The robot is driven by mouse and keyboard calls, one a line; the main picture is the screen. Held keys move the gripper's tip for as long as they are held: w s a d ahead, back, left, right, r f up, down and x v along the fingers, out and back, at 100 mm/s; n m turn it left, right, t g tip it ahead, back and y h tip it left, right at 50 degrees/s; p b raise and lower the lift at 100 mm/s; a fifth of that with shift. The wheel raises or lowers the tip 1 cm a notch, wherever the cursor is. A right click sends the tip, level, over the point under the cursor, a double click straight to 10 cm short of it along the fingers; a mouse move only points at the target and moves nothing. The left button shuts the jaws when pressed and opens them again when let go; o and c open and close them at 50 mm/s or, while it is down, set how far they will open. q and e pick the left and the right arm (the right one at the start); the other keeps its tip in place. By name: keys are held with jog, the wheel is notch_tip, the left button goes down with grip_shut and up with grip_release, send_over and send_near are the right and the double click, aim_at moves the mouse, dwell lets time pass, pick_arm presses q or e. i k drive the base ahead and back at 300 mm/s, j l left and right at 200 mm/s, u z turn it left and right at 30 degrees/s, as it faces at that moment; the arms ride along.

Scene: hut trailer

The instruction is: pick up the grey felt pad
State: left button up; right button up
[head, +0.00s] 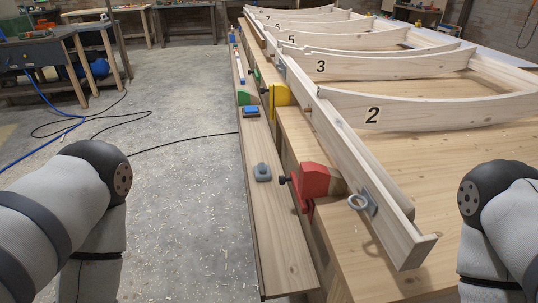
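A small grey object (262,172) lies on the long narrow wooden plank (277,237), left of the red clamp. It may be the grey felt pad, but it is too small to tell for sure. Both of my arms show at the lower left and lower right, bent downward. Neither gripper is in view, so what they hold is hidden.
A red clamp (314,180) and a yellow clamp (278,95) grip the bench edge. A blue object (250,112) lies farther along the plank. A white frame with numbered curved ribs (395,108) covers the bench. A cable (185,142) crosses the open floor (185,215).

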aim_at(261, 170)
jog(key=i+j+z, duration=0.1)
jog(key=i+j, duration=0.2)
jog(key=i+j+z, duration=0.25)
jog(key=i+j, duration=0.25)
jog(key=i+j+z, duration=0.1)
jog(key=i+j, duration=0.15)
jog(key=j, duration=0.2)
jog(key=i+j+z, duration=0.1)
jog(key=j, duration=0.3)
jog(key=i+j+z, duration=0.15)
jog(key=i+j, duration=0.2)
jog(key=i+j+z, duration=0.1)
jog(key=j, duration=0.35)
jog(key=i, duration=0.05)
